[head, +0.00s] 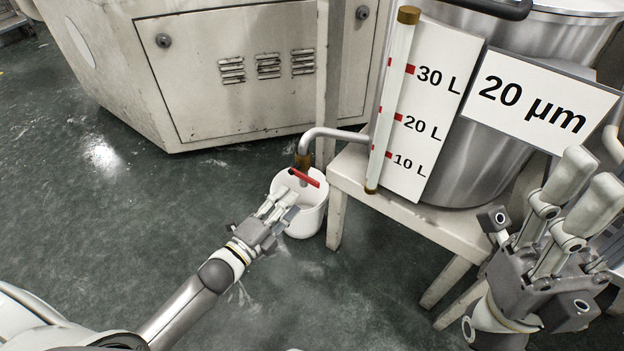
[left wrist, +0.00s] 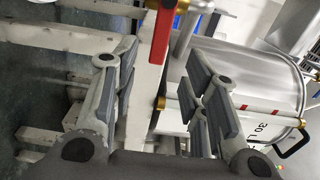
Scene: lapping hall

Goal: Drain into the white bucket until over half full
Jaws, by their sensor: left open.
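The white bucket (head: 309,218) stands upright on the floor under the tank's drain spout, partly hidden by my left gripper. I cannot tell the level in it. The drain pipe (head: 335,133) bends down to a brass valve (head: 302,162) with a red lever handle (head: 304,177) above the bucket. In the left wrist view the red handle (left wrist: 163,32) shows ahead between the fingers, apart from them. My left gripper (head: 277,200) is open and empty, just short of the handle. My right gripper (head: 585,180) is raised at the right, empty, its fingers apart.
A steel tank (head: 485,160) stands on a pale stand (head: 430,222), with a sight tube (head: 391,105), a litre scale (head: 430,95) and a "20 µm" sign (head: 545,100). A machine cabinet (head: 230,75) fills the back. The floor (head: 130,215) at left is clear.

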